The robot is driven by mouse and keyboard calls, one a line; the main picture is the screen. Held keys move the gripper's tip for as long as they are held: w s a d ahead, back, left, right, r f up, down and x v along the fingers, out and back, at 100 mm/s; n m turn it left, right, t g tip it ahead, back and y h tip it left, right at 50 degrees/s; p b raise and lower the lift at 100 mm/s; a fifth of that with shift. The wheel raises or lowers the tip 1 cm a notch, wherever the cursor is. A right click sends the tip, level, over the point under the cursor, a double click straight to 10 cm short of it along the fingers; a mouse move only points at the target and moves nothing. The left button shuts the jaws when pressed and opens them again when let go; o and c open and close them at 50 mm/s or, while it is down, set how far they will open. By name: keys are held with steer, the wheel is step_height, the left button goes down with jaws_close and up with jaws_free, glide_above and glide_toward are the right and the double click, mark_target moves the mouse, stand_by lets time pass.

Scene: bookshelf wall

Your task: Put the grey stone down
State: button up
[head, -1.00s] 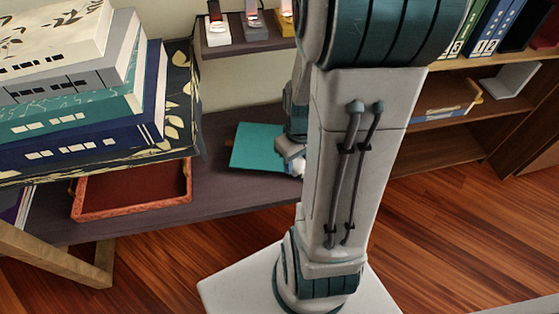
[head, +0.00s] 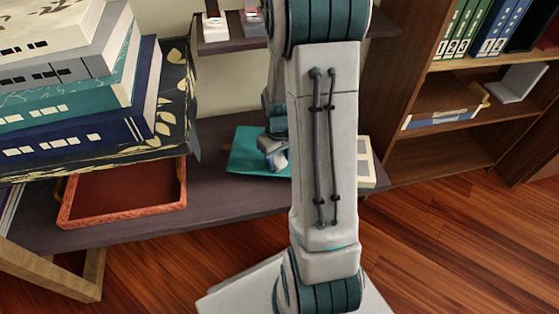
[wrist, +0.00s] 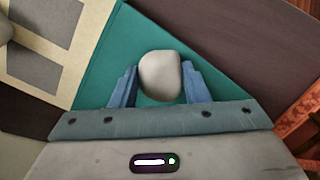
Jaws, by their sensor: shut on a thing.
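The grey stone (wrist: 160,76) is a smooth, rounded, pale grey lump between the fingers of my gripper (wrist: 160,88) in the wrist view. Both blue fingers close on its sides. A teal flat thing (wrist: 100,82), like a book or folder, is behind the stone; I cannot tell whether the stone touches it. In the head view my gripper (head: 277,160) is low over the teal thing (head: 248,152) on the dark shelf (head: 215,190). The stone cannot be made out there, and my arm covers part of the area.
A red tray (head: 120,217) lies on the shelf at the left, below a stack of large books (head: 75,110). A cream panel with grey squares (head: 365,160) lies right of my arm. Bare dark shelf lies between tray and teal thing.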

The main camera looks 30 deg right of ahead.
steer(key=shift+f, duration=0.2)
steer(key=o, duration=1.1)
steer(key=shift+r, duration=0.15)
